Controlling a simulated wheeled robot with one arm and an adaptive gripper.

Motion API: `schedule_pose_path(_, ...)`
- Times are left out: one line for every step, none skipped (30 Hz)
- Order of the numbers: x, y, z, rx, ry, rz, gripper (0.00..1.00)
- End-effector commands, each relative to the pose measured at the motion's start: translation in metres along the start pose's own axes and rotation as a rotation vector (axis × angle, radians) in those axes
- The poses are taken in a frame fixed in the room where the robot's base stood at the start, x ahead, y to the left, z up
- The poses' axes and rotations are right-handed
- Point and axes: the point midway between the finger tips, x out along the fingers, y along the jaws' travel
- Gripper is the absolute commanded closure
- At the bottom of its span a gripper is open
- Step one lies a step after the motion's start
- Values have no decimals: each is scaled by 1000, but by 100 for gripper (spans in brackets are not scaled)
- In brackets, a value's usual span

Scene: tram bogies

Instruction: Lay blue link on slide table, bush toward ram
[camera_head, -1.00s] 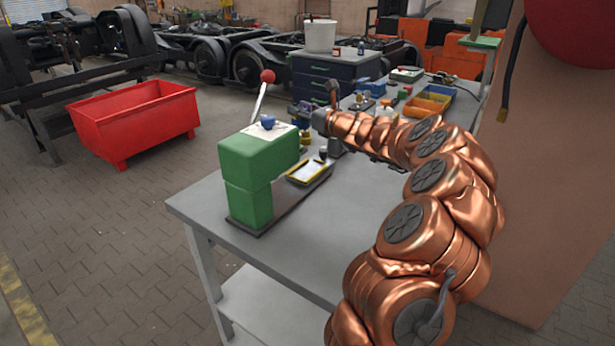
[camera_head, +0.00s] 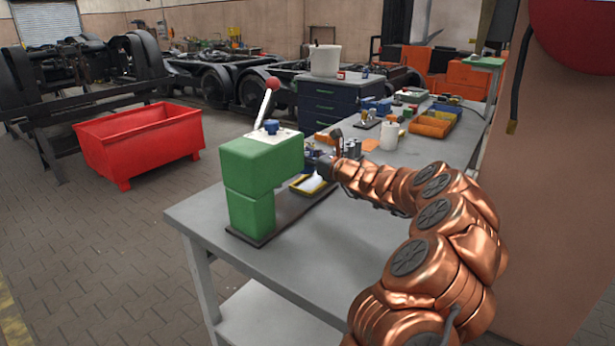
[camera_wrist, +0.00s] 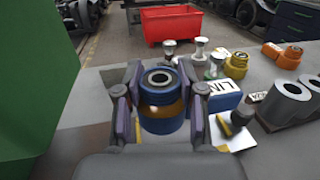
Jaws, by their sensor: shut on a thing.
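The blue link (camera_wrist: 162,98) is in my gripper (camera_wrist: 160,112), between its two fingers in the wrist view. A ringed bush (camera_wrist: 160,77) with a dark bore faces up at its top; a brownish band shows lower down. The rest of the link is hidden by the gripper. In the head view my gripper (camera_head: 330,168) is beside the slide table (camera_head: 308,184), a small yellow-edged pale plate at the green press (camera_head: 262,165). Part of a yellow-edged pale surface shows right of the fingers in the wrist view. The ram is not visible; I cannot tell if the link touches the table.
The press body (camera_wrist: 30,75) stands close on the left in the wrist view. A blue labelled block (camera_wrist: 222,100), grey cylinders (camera_wrist: 290,100) and several small metal and orange parts stand to the right. The front bench top (camera_head: 340,235) is clear.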

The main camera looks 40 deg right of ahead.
Motion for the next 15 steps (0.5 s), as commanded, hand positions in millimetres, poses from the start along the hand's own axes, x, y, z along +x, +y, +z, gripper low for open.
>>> schedule_pose_path(0, 0, -7, 2, 0, 1, 100)
schedule_pose_path(0, 1, -10, 2, 0, 1, 100)
schedule_pose_path(0, 1, -14, 1, 0, 2, 100)
schedule_pose_path(0, 1, -16, 1, 0, 2, 100)
schedule_pose_path(0, 1, -17, 1, 0, 2, 100)
schedule_pose_path(0, 1, -19, 1, 0, 2, 100)
schedule_pose_path(0, 1, -21, 1, 0, 2, 100)
schedule_pose_path(0, 1, -23, 1, 0, 2, 100)
schedule_pose_path(0, 1, -28, 3, 0, 2, 100)
schedule_pose_path(0, 1, -32, 4, 0, 2, 100)
schedule_pose_path(0, 1, -36, 4, 0, 2, 100)
schedule_pose_path(0, 1, -41, 4, 0, 2, 100)
schedule_pose_path(0, 1, -44, 4, 0, 3, 100)
schedule_pose_path(0, 1, -47, 2, 0, 3, 100)
schedule_pose_path(0, 1, -50, 3, -1, 2, 100)
